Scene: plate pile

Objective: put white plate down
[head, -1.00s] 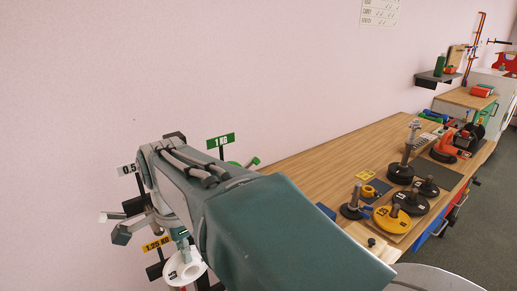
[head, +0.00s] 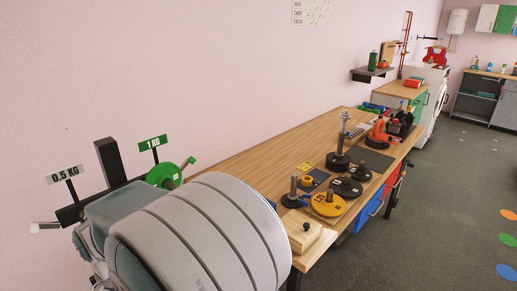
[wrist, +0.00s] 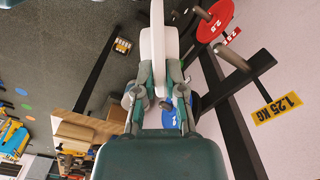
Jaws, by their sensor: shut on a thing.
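In the wrist view my gripper (wrist: 159,93) is shut on the white plate (wrist: 158,40), which is seen edge-on between the fingers. The plate is held upright beside the dark rack frame (wrist: 234,105). The 0.5 KG sign (head: 65,174) and the 1 KG sign (head: 153,142) show there, with a green plate (head: 164,175) below the latter.
A red plate (wrist: 214,20) hangs on the rack in the wrist view, and a blue plate (wrist: 196,104) shows partly behind the gripper. The wooden bench (head: 250,155) holds black and yellow weights (head: 328,204). Open floor (head: 440,220) lies right of the bench.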

